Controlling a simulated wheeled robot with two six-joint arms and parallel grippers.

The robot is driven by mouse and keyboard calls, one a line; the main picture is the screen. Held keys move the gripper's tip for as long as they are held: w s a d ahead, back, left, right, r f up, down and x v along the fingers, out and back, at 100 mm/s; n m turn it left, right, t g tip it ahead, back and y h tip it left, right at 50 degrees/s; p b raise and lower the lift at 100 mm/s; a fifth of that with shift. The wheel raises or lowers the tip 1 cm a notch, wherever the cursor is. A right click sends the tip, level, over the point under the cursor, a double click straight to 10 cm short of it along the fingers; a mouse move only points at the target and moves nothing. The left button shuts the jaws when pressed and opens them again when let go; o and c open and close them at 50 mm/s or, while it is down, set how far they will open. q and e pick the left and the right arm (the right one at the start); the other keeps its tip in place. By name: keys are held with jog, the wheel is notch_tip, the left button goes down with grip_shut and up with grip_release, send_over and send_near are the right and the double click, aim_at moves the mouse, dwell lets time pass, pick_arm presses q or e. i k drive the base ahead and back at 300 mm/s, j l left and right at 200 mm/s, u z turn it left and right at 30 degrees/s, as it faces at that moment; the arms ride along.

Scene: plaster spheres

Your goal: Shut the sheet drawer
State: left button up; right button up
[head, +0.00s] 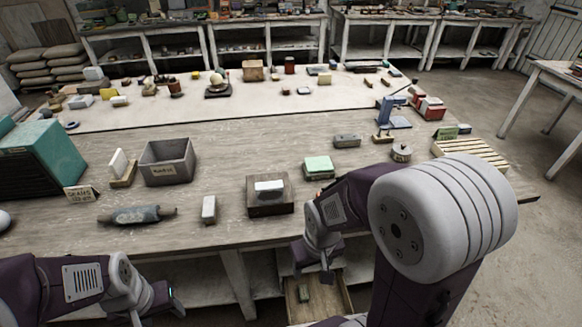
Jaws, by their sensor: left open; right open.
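A wooden drawer (334,295) stands pulled out below the table's front edge, at the bottom middle of the head view. A small greenish block (303,292) lies inside it. My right arm covers part of the drawer's right side, and its front is not clearly seen. My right gripper (327,277) is open, pointing down just above the drawer; I cannot tell whether it touches it. My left gripper (165,306) is open and empty, low in front of the table, well left of the drawer.
The wooden table (100,240) has a dark box with a white block (269,209), a grey bin (167,162), a rolling pin-like tool (137,215) and a teal cabinet (36,160). A slatted rack (470,153) lies at right.

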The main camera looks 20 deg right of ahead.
aim_at(326, 301)
jog(key=k+j+z, duration=0.1)
jog(key=z, duration=0.35)
jog(key=k+z, duration=0.15)
jog(key=z, duration=0.3)
jog(key=k+z, duration=0.15)
jog(key=z, duration=0.3)
